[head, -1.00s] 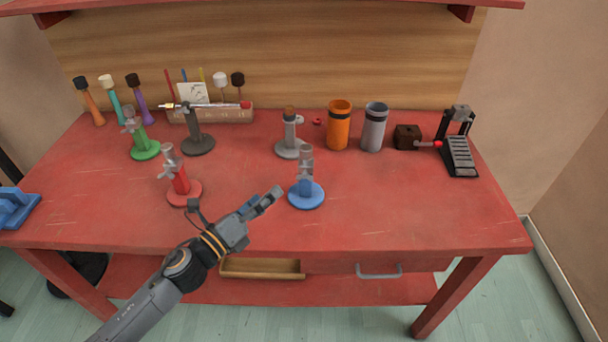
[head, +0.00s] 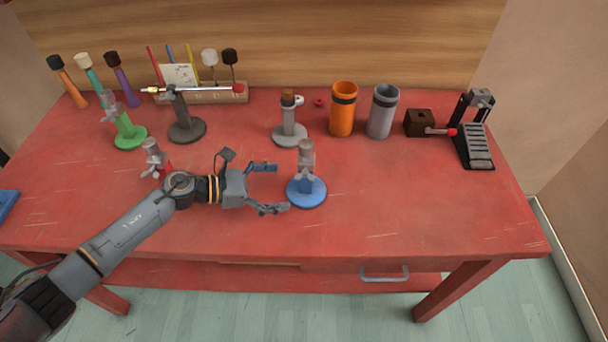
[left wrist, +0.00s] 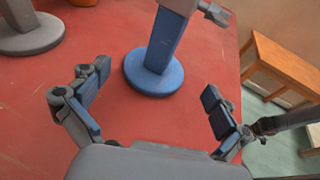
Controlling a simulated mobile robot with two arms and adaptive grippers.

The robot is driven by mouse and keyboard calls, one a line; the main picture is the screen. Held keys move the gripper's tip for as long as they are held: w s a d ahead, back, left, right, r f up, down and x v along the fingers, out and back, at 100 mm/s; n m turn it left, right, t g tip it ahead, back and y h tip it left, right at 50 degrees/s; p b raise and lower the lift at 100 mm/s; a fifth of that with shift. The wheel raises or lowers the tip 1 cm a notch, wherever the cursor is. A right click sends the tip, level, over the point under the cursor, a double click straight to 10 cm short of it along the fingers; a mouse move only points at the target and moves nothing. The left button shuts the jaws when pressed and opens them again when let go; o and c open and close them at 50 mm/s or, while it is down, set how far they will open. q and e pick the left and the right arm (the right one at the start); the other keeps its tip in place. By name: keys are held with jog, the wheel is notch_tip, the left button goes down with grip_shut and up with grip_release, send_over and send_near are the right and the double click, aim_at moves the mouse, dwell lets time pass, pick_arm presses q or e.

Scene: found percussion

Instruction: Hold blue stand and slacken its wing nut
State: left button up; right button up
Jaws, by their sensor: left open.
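The blue stand (head: 307,192) stands upright on the red table, with a round blue base and a grey clamp head (head: 306,152) on top. In the left wrist view the blue stand (left wrist: 155,72) rises between and beyond the fingertips, and part of a grey wing nut (left wrist: 213,13) shows at the top edge. My left gripper (head: 278,188) is open and empty, just left of the blue stand, its fingers pointing toward it and apart from it. The left gripper also fills the lower left wrist view (left wrist: 155,108). My right gripper is not in view.
A red stand (head: 153,160) is partly hidden behind my left arm. A grey stand (head: 290,135) is behind the blue one. Green (head: 130,137) and dark (head: 186,128) stands are back left. Orange (head: 343,112) and grey (head: 383,115) cups are back right. The table's front right is clear.

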aim_at(302, 185)
pick_arm(q)
jog(key=b+x, duration=0.1)
jog(key=x, duration=0.4)
jog(key=shift+w+d+f+b, duration=0.1)
jog(key=shift+f+b, duration=0.05)
jog(key=shift+b, duration=0.15)
jog(key=shift+w+d, duration=0.15)
jog(key=shift+d, duration=0.1)
jog(key=c, duration=1.7)
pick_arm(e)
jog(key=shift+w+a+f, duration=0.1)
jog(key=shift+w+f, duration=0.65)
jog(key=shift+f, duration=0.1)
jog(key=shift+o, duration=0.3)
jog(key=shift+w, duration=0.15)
